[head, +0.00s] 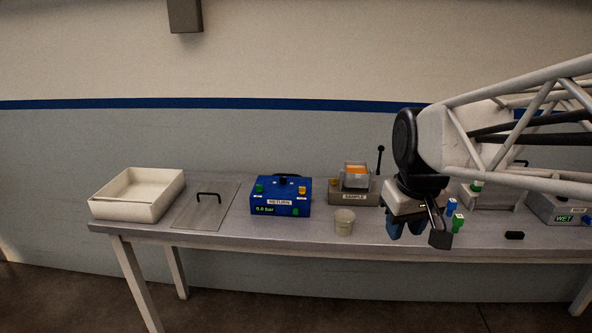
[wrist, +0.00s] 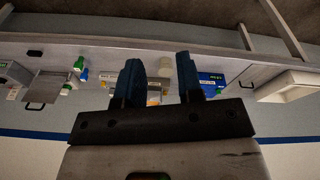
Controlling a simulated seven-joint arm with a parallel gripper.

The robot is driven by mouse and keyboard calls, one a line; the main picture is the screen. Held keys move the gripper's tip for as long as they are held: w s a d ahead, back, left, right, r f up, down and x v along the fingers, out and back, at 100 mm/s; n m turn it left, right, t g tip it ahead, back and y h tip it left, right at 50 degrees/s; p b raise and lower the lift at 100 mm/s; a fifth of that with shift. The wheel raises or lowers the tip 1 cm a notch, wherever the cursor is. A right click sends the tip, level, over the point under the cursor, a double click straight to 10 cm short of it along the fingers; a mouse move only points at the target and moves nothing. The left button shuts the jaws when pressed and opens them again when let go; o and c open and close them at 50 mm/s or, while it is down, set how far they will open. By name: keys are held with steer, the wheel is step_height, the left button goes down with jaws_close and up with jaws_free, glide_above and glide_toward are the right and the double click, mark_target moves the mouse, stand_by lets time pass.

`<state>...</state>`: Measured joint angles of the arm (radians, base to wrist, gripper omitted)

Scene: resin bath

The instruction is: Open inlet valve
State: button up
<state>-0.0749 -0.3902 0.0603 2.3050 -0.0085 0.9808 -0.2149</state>
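No part that I can read as labelled inlet valve shows. A blue box (head: 281,197) marked RETURN, with a 0.0 bar display and green and orange knobs, stands mid-table; it also shows in the wrist view (wrist: 212,79). A grey box (head: 346,198) marked SAMPLE is right of it, with an upright black lever (head: 380,160) behind its right side. Blue (head: 451,206) and green (head: 458,222) tagged parts are just right of my gripper. My gripper (head: 404,229) points down above the table, its blue fingers apart and nothing visibly held; the wrist view also shows the gap (wrist: 160,72).
A white open tray (head: 137,213) and a flat plate with a black handle (head: 205,210) are at the left. A small cup (head: 344,222) stands near the front edge. A box marked WET (head: 562,209) and a small black object (head: 514,235) are at the right.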

steer(key=w+a+r+n, duration=0.1)
steer(key=w+a+n, duration=0.15)
steer(key=w, duration=0.45)
steer(key=w+a+r+n, duration=0.1)
steer(key=w+a, duration=0.2)
steer(key=w, duration=0.4)
steer(key=n+g, duration=0.2)
steer(key=n, duration=0.9)
glide_above(259, 188)
steer(key=f, duration=1.6)
steer(key=shift+w+f, duration=0.2)
steer(key=shift+f, duration=0.15)
steer(key=shift+f, duration=3.75)
steer(key=shift+c, duration=0.3)
